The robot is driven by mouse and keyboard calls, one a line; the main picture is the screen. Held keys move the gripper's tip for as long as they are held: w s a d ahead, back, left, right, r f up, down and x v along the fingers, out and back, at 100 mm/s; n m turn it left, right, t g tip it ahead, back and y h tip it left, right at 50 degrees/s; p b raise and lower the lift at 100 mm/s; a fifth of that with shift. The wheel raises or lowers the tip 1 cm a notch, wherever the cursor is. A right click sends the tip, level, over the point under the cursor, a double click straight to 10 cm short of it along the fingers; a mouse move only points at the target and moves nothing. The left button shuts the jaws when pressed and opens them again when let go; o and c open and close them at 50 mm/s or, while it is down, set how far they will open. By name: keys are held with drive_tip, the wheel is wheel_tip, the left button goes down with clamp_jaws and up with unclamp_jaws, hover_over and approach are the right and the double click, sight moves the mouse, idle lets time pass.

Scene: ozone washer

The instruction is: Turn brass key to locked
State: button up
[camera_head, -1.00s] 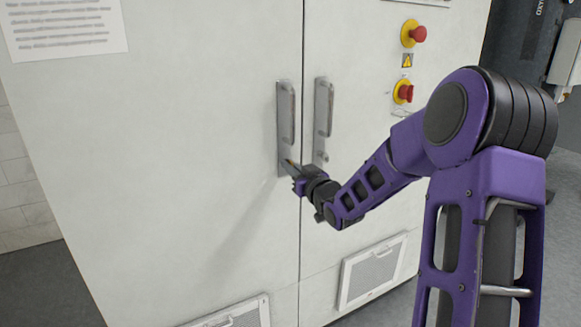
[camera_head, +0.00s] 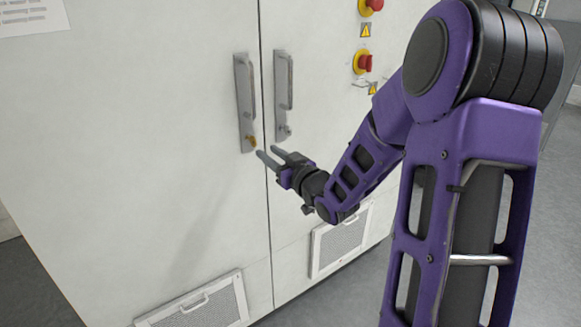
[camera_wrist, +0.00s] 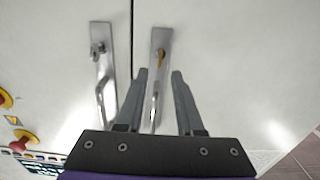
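The brass key (camera_head: 252,141) sits in the lower end of the left door's handle plate (camera_head: 243,100). In the wrist view the key (camera_wrist: 160,57) shows beyond and between my fingertips, seen in line with its handle plate. Its exact turn angle is too small to tell. My gripper (camera_head: 268,155) is open and empty, just below and to the right of the key, apart from it. In the wrist view both fingers of my gripper (camera_wrist: 160,73) are spread with nothing between them.
The right door has a similar handle plate (camera_head: 284,95) with a silver lock and no brass key. Red emergency buttons (camera_head: 363,62) are on the cabinet's right side. Vent grilles (camera_head: 340,240) are low on the doors. The door front around the key is flat and clear.

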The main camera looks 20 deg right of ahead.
drive_tip(key=v, duration=0.9)
drive_tip(key=shift+w+d+r+p, duration=0.1)
drive_tip(key=shift+w+p, duration=0.1)
drive_tip(key=shift+p, duration=0.1)
